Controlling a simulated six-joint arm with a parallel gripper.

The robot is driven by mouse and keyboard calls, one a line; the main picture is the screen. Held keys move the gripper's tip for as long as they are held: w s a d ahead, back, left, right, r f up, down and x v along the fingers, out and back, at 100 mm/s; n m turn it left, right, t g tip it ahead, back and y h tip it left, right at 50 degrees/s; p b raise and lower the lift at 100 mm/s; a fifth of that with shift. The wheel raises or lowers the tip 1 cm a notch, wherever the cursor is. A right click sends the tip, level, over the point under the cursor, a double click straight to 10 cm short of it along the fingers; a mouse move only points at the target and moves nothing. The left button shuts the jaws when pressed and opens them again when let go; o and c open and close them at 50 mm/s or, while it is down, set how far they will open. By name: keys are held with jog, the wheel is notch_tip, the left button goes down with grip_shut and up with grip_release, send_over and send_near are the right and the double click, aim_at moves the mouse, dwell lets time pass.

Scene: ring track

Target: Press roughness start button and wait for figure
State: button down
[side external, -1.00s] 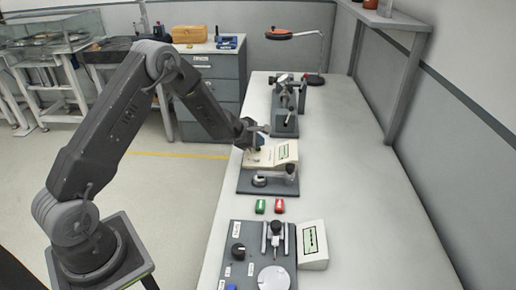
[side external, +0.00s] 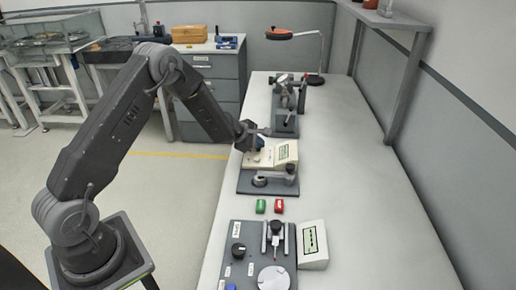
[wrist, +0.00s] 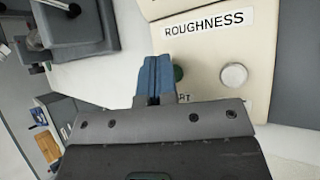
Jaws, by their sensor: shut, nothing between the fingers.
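The roughness tester (side external: 272,154) is a cream box with a small display, on a dark base in the middle of the bench. In the wrist view its panel (wrist: 207,52) carries the label "ROUGHNESS". A green button (wrist: 178,73) sits just right of my fingertips and is partly hidden by them. A label ending in "RT" lies partly hidden below it. A round silver knob (wrist: 233,76) is farther right. My gripper (wrist: 154,62) is shut and empty, its blue fingers together over the panel beside the green button. I cannot tell whether they touch it. The display figure is too small to read.
A nearer station (side external: 240,262) has a dial, a round plate and a separate display (side external: 312,243). Another device (side external: 285,110) stands behind. The bench's right side is clear.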

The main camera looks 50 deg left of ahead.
aim_at(258, 150)
jog(key=shift+r, duration=0.9)
jog(key=shift+r, duration=0.1)
jog(key=shift+r, duration=2.4)
